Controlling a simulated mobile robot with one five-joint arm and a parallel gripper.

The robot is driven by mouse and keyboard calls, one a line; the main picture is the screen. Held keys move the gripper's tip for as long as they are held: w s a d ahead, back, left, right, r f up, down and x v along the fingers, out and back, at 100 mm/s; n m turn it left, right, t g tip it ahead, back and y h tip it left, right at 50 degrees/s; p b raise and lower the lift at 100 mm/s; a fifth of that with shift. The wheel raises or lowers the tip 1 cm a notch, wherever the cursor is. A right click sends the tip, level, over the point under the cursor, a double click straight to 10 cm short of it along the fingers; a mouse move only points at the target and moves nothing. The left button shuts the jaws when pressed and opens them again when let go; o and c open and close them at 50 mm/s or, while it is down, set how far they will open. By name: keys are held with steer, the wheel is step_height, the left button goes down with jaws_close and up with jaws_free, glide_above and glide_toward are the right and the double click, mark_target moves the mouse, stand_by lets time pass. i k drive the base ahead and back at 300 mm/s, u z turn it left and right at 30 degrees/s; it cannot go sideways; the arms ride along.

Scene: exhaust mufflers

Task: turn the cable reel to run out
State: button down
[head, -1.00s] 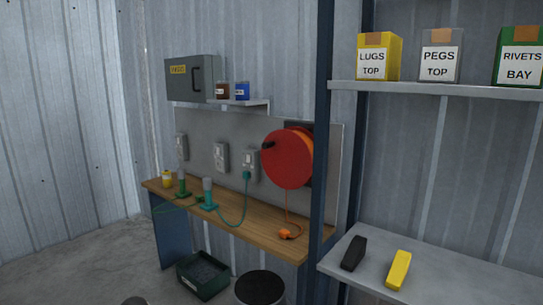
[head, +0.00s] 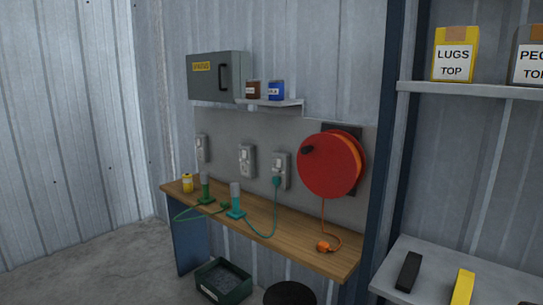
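The red cable reel (head: 331,166) is mounted on the grey back panel above the right end of the wooden bench. It has a black knob (head: 307,150) at the upper left of its face. An orange cable (head: 323,215) hangs from the reel to an orange plug (head: 324,246) lying on the bench top. My gripper is not in view.
The wooden bench (head: 265,220) holds two green-based tools and a yellow pot (head: 187,182). Several sockets line the panel; one has a teal plug. A dark green crate (head: 223,282) and a black round-topped object (head: 290,293) stand below. A blue post (head: 384,170) and shelves are at right.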

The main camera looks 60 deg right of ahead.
mark_target(330, 164)
steer(key=i, duration=1)
steer(key=z, duration=0.4)
